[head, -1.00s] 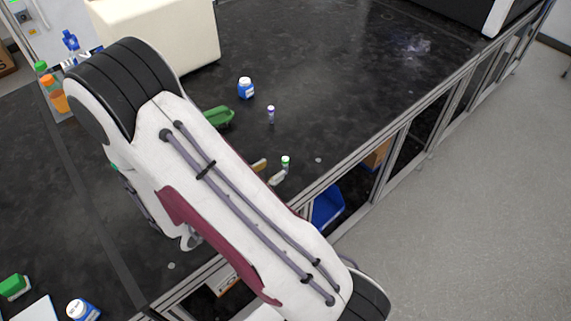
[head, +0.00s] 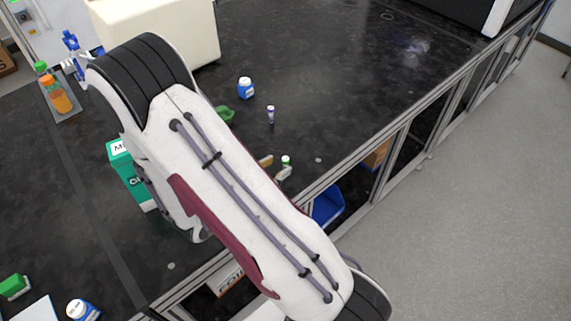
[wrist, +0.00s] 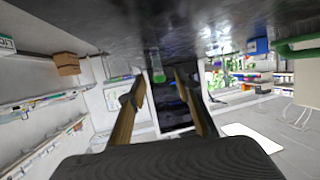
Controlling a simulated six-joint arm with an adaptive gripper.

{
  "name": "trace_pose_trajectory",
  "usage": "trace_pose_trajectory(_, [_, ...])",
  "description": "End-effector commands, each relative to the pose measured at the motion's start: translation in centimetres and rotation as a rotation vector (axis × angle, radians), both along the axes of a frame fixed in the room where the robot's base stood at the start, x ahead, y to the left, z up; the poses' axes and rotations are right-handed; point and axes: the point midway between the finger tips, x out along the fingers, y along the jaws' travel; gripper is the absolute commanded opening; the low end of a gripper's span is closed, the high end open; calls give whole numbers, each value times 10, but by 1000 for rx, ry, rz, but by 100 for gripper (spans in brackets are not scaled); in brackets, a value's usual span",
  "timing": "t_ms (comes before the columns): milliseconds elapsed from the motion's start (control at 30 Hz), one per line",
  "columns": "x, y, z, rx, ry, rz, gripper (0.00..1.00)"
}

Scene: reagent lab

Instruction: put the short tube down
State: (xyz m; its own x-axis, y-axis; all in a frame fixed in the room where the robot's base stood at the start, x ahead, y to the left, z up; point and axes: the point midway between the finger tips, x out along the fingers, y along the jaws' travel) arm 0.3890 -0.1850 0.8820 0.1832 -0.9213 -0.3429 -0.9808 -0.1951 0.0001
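In the wrist view, which is upside down, the same tube (wrist: 157,66) shows between and beyond my fingertips. My gripper (head: 275,167) is low over the bench, its two tan fingers spread wide and empty. In the wrist view the gripper (wrist: 160,80) has a clear gap between its fingers. The near finger partly hides the tube's lower part in the head view; I see no contact. Another tube with a purple cap (head: 270,114) stands upright farther back.
A blue bottle with a white cap (head: 246,88) and a green holder (head: 226,115), partly hidden by my arm, are behind. A green box (head: 128,172) is left of my arm.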

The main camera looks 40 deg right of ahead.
Motion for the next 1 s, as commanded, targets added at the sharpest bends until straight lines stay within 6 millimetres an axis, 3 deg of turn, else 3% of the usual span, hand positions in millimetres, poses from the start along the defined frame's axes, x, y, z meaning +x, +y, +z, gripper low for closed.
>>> trace_pose_trajectory(600, [5,-44,-16,0,0,-2,33])
trace_pose_trajectory(1000, [6,-46,-17,0,0,0,33])
